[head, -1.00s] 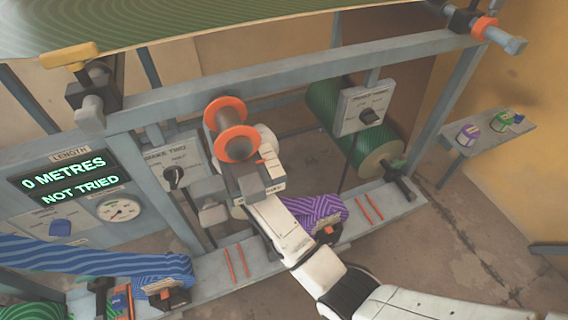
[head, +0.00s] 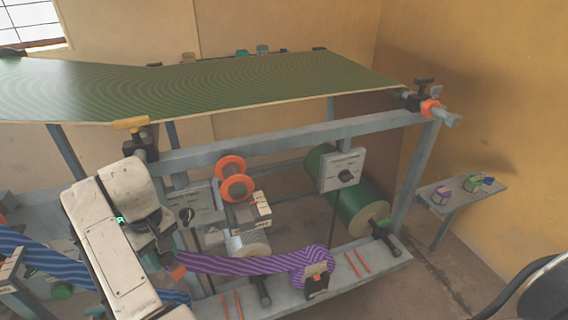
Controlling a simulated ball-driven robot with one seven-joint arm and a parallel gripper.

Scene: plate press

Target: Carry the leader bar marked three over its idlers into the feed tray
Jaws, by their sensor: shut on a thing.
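My gripper (head: 168,262) is at the lower left of the head view, partly hidden by my own white arm. It is shut on the end of a purple striped web (head: 235,264), where a small reddish piece (head: 178,272) shows. I take this for the leader bar; its mark cannot be read. The web runs nearly level to the right to its purple roll (head: 318,258) on the bench rail. An idler with orange flanges (head: 237,187) stands behind and above the web. I cannot make out the feed tray.
A grey frame beam (head: 300,137) crosses above, with a green patterned web (head: 230,85) over it. A blue striped web (head: 50,258) lies at the left. A wall shelf (head: 460,200) holds small blocks.

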